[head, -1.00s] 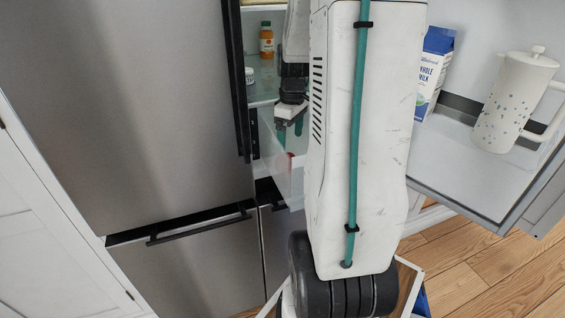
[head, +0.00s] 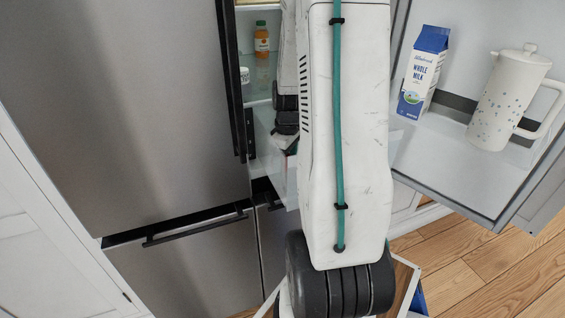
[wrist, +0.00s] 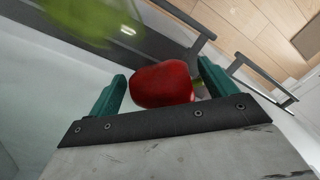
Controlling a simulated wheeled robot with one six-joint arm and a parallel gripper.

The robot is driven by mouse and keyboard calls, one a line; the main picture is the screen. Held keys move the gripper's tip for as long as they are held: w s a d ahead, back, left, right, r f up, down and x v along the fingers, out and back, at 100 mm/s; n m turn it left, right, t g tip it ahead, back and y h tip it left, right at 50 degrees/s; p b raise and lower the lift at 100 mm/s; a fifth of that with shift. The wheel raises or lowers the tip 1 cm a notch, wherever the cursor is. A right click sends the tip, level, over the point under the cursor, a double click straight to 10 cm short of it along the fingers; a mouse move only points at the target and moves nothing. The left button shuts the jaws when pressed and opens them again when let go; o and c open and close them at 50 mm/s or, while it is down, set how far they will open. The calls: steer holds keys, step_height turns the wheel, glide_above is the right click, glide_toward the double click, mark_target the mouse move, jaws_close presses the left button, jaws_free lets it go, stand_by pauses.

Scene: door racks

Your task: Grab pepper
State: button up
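A red pepper (wrist: 163,84) with a green stem lies between the two teal fingers of my gripper (wrist: 162,84) in the wrist view. The fingers are spread, with narrow gaps showing on both sides of the pepper. A pale surface shows beneath and around it.
A blurred green thing (wrist: 90,18) is close to the wrist camera. The fridge shelf holds an orange bottle (head: 262,40) and a white jar (head: 244,75). A milk carton (head: 423,75) and a white pitcher (head: 507,100) stand on the open door's rack, right of my arm.

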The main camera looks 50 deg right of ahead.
steer(key=c, duration=0.8)
steer(key=shift+r, duration=0.1)
